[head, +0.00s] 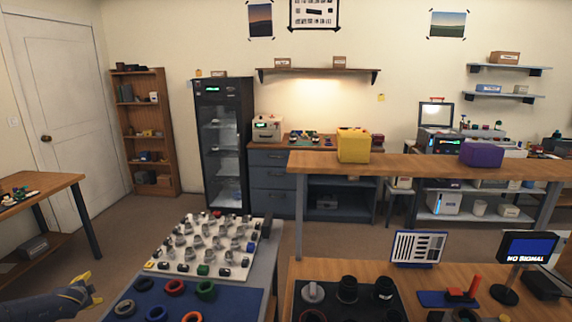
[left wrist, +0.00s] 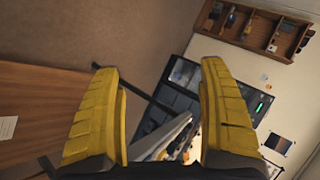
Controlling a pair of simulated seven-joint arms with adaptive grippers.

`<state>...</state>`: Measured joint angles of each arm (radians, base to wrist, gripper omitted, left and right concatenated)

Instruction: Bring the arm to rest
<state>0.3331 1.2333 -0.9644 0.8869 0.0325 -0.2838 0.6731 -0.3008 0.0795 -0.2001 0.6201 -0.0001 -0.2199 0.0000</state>
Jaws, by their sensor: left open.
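My left gripper (head: 90,290) shows at the lower left of the head view, with yellow fingers at the end of a dark arm. It is held apart from the grey bench to its right. In the left wrist view its two yellow fingers (left wrist: 160,115) stand wide apart with nothing between them. That view is tilted and looks out across the room. My right gripper is in neither view.
A grey bench holds a white board (head: 165,262) of metal parts and a blue mat (head: 185,310) with coloured rings. A wooden bench at right holds a dark mat (head: 330,291) with lens parts and a small screen (head: 527,246). Floor (head: 120,235) is clear behind the left gripper.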

